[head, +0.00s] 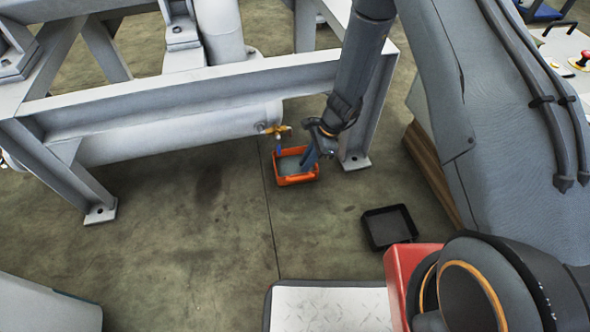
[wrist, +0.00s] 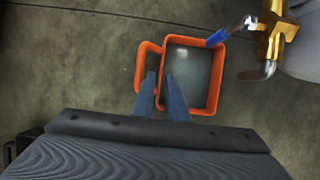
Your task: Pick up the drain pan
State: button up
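The orange drain pan (head: 297,181) stands on the floor under a brass valve (head: 277,130). In the wrist view the pan (wrist: 217,97) has a loop handle on its left side and greyish liquid or a grey bottom inside. My gripper (wrist: 160,77) is open, its two blue fingers apart. One finger overlaps the handle loop and the other overlaps the pan's near left wall; I cannot tell whether they touch it. In the head view my gripper (head: 309,160) is over the pan's right side and hides part of it.
The brass valve with a blue-tipped part (wrist: 217,38) hangs close over the pan's far right corner. A grey steel frame (head: 357,130) has a leg right of the pan. A black tray (head: 389,227) lies on the floor nearer me. The floor left of the pan is clear.

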jog(key=shift+b+x, duration=2.3)
jog(key=shift+x, duration=1.3)
jog(key=shift+w, duration=0.15)
grip_shut()
jog(key=shift+r, duration=0.15)
